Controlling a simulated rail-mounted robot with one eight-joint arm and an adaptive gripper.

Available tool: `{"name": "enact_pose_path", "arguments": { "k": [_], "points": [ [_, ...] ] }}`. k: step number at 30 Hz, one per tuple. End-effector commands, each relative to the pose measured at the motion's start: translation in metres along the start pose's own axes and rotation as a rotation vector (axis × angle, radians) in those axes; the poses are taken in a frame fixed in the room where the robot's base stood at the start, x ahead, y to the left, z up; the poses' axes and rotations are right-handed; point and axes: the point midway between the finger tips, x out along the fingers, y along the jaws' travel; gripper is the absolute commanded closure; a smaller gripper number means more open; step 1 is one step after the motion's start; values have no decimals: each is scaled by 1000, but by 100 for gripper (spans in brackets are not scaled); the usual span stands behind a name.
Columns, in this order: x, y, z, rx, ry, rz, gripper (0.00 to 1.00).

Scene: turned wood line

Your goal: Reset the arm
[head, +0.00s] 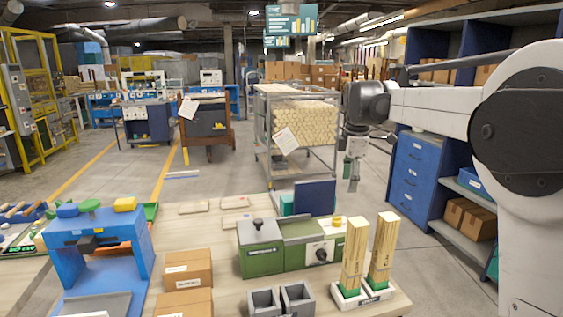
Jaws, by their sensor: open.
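My arm reaches in from the right edge of the head view. My gripper (353,183) hangs at its end, pointing down, above and behind the right back part of the wooden table (210,223). Its fingers look small and narrow from this angle, and I see nothing held between them. It is apart from the things on the table.
On the table are a green machine (290,247), wooden posts (355,255) in white holders, cardboard boxes (188,270), grey open bins (264,302) and a blue press (97,250). Behind stands a rack of turned wood (303,128). Blue drawers (412,172) stand right.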

Motion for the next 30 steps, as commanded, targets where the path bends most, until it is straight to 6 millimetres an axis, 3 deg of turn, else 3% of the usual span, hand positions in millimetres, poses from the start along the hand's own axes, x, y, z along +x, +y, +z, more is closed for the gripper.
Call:
{"name": "enact_pose_path", "arguments": {
  "k": [6,15,23,30],
  "points": [
    [-28,-56,1,224,9,68,53],
    [-47,-137,2,532,46,158,53],
    [-46,-211,4,797,102,229,53],
    [-31,-280,5,1040,173,286,53]
  ]
}}
